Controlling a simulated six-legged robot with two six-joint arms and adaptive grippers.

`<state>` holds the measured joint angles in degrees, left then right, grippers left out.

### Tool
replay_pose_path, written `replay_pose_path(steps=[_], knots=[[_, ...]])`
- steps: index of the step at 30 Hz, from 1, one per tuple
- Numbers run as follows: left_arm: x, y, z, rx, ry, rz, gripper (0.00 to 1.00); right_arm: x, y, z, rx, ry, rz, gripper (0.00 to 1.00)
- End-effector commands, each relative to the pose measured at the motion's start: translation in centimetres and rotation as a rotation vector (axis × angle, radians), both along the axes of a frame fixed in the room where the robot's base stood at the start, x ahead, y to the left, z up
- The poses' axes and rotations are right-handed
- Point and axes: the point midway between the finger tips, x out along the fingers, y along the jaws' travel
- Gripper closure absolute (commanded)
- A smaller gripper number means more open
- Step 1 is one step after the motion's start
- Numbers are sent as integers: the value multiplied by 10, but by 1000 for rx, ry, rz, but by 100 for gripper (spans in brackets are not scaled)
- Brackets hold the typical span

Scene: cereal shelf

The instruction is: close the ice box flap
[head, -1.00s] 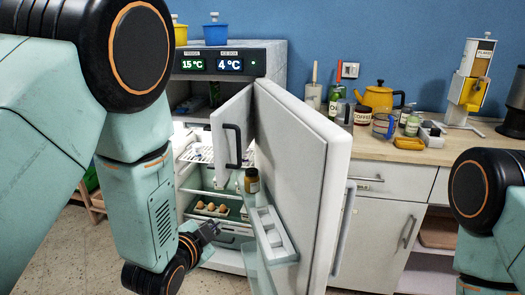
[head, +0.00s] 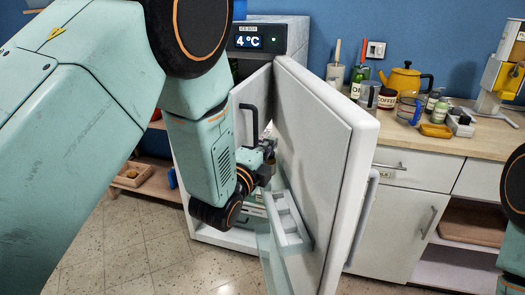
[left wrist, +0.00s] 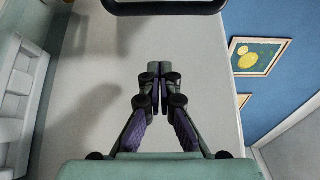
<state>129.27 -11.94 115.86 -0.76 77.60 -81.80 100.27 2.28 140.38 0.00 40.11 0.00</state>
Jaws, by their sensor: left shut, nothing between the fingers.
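The ice box flap (head: 262,92) is a white panel with a black bar handle (head: 250,122). In the head view it stands at an angle in the upper fridge, close to the open fridge door (head: 318,150). My left gripper (head: 270,148) is just below and beside the handle, in front of the flap. In the left wrist view the shut, empty fingers (left wrist: 158,72) point at a pale panel, apparently the flap (left wrist: 100,80), with a dark handle (left wrist: 165,8) at the top edge. Whether the fingertips touch it I cannot tell. My right gripper is out of view.
The door's inner rack (head: 290,228) is close to my left gripper, on its lower right. My left arm hides much of the fridge (head: 222,238). A counter (head: 440,140) with a yellow kettle (head: 403,82) and jars stands on the right. Floor (head: 130,250) is open at the lower left.

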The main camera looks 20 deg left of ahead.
Motion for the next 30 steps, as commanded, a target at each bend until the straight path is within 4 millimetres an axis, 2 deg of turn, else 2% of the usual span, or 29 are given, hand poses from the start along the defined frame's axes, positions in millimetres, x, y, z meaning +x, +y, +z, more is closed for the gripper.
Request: replay_pose_path(steps=[9,12,18,30], knots=[[54,-10,0,-2,-2,-2,100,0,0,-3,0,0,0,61],[50,8,0,-4,3,2,100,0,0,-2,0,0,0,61],[47,25,0,-2,2,-1,100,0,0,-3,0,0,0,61],[46,30,0,-1,1,-3,100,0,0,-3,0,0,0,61]])
